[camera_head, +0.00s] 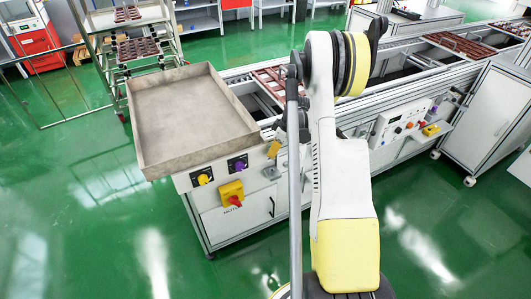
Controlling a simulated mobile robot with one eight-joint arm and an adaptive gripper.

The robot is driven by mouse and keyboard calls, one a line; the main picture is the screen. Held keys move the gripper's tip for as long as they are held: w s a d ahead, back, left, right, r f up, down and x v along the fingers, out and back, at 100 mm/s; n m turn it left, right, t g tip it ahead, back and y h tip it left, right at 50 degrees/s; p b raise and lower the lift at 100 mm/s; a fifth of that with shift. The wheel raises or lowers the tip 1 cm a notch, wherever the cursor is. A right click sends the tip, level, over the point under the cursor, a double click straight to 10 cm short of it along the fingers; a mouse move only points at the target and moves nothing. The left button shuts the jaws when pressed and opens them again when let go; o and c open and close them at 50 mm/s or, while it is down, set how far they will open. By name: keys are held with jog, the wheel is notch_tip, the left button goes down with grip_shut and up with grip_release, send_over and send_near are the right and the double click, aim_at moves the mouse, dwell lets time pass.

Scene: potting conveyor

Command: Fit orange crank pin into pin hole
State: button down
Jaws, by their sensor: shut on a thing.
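A small orange piece (273,149), which looks like the orange crank pin, is at the conveyor's near-left end, just right of the tray. My gripper (280,136) shows as small dark parts directly above it and is shut on it. My upright arm and a grey pole partly cover the gripper, and the fingertips are too small to make out clearly. A small grey metal fitting (271,173) is on the panel just below the orange piece. I cannot make out the pin hole, or whether the pin touches it.
A large empty beige tray (180,112) stands at the conveyor's left end. The front panel has a yellow knob (202,179), a purple knob (238,164) and a yellow-red switch (231,194). A control box (391,122) is farther right. Green floor (100,230) is clear at front left.

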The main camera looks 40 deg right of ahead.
jog(key=b, duration=0.3)
send_over(271, 170)
jog(key=shift+s+d+f, duration=0.1)
jog(key=shift+s+f, duration=0.05)
jog(key=shift+f, duration=1.2)
jog(key=shift+s+d+f, duration=0.1)
jog(key=shift+s+f, duration=0.05)
jog(key=shift+f, duration=1.15)
jog(key=shift+s+f, duration=0.1)
jog(key=shift+f, duration=0.1)
jog(key=shift+b, duration=0.65)
jog(key=shift+f, duration=1.8)
jog(key=c, duration=1.4)
grip_release()
jog(key=v, duration=1.2)
